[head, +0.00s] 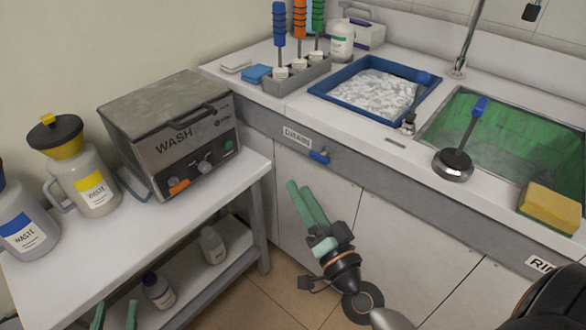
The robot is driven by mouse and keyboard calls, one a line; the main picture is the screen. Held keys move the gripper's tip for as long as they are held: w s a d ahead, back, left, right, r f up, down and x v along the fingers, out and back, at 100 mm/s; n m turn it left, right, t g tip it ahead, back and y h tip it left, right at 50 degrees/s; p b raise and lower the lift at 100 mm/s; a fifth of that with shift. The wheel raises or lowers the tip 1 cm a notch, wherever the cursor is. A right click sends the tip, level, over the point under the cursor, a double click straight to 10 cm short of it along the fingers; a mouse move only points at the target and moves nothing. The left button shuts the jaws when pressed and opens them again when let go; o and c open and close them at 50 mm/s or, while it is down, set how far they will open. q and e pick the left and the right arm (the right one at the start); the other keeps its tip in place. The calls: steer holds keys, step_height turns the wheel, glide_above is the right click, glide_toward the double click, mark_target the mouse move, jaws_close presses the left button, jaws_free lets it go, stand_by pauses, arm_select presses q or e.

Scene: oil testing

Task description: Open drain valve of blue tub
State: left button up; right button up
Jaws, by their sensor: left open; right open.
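The blue tub (318,88) is set into the counter and is full of white foam. Its drain valve, a small blue handle (319,157), sticks out of the counter's front face beside a small label. My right gripper (299,185) is open and empty, with green fingers pointing up, just below and left of the valve and apart from it in the picture. Only the green fingertips of my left gripper (115,313) show at the bottom left edge, spread apart and empty.
A WASH machine (168,140) and waste jugs (93,183) stand on the left side table. Bottles (213,245) stand on its lower shelf. A green-lined sink (505,130) with a sponge (551,205) is at right. The floor below the valve is partly open.

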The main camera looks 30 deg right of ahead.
steer(key=w+d+f+m+h+b, duration=0.2)
steer(key=d+m+h+b, duration=0.35)
steer(key=m, duration=0.35)
steer(key=m+g+h+b, duration=0.1)
steer(key=m+g+b, duration=0.3)
glide_toward(320, 161)
steer(key=b+x, duration=0.1)
steer(key=x, duration=0.5)
steer(key=b+x, duration=0.1)
steer(key=x, duration=0.2)
steer(key=shift+w+d, duration=0.2)
steer(key=shift+w, duration=0.1)
arm_select(q)
steer(key=s+d+r+m+t+h, duration=0.2)
steer(key=s+r+m+t+h, duration=0.3)
steer(key=r+m+h, duration=0.3)
steer(key=shift+s+r+t+h, duration=0.3)
steer(key=shift+s+r+h, duration=0.75)
steer(key=shift+r, duration=1)
arm_select(e)
steer(key=shift+w+d+r, duration=0.1)
steer(key=shift+w+d, duration=0.15)
steer(key=shift+w, duration=0.45)
arm_select(q)
steer(key=shift+w, duration=0.15)
steer(key=shift+d, duration=0.1)
arm_select(e)
jaws_close()
